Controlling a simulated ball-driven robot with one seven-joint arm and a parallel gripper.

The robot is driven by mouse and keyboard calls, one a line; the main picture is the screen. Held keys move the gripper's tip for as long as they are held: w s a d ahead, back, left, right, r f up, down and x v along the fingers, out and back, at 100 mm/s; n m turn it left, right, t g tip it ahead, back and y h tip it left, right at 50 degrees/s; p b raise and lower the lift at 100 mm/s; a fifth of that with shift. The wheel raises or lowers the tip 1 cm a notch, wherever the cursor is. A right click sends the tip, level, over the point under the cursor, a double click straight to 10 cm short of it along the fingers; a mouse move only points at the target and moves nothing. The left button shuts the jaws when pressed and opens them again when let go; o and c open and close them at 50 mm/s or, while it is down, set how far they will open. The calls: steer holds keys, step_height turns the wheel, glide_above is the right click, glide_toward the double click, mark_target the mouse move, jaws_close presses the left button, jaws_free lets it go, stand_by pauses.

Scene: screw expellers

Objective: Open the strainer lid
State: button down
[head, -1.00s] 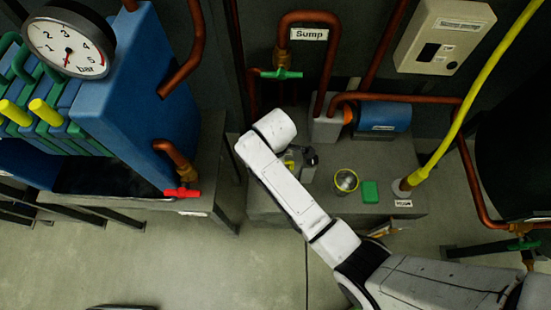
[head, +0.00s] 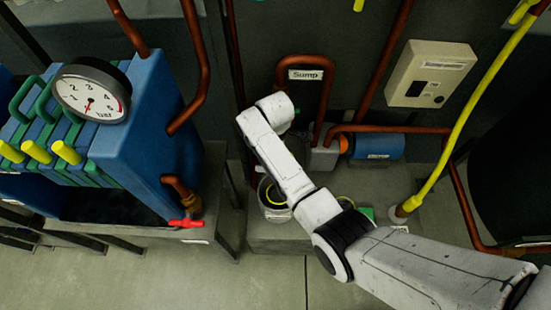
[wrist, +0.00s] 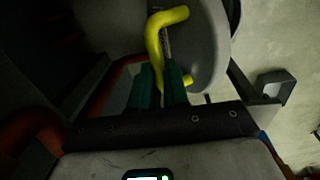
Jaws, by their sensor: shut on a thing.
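The strainer lid (wrist: 208,45) is a grey disc at the upper right of the wrist view, seen tilted. Its bent yellow handle (wrist: 154,42) runs down between the fingers. My gripper (wrist: 160,82) has two dark green fingers and is shut on the yellow handle. In the head view my white arm hides the gripper and most of the lid. The grey strainer body (head: 265,201) shows left of my arm, with its top open and a yellow ring inside.
A blue pump (head: 378,146) and copper pipes stand behind. A yellow hose (head: 455,125) comes down at the right.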

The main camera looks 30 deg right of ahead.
steer(key=shift+w+d+f, duration=0.2)
steer(key=shift+d+f, duration=0.05)
steer(key=shift+f, duration=0.25)
steer(key=c, duration=1.4)
jaws_free()
steer(key=shift+c, duration=0.2)
steer(key=o, duration=0.3)
steer(key=shift+w+r, duration=0.15)
steer(key=shift+r, duration=0.1)
steer(key=shift+w, duration=0.1)
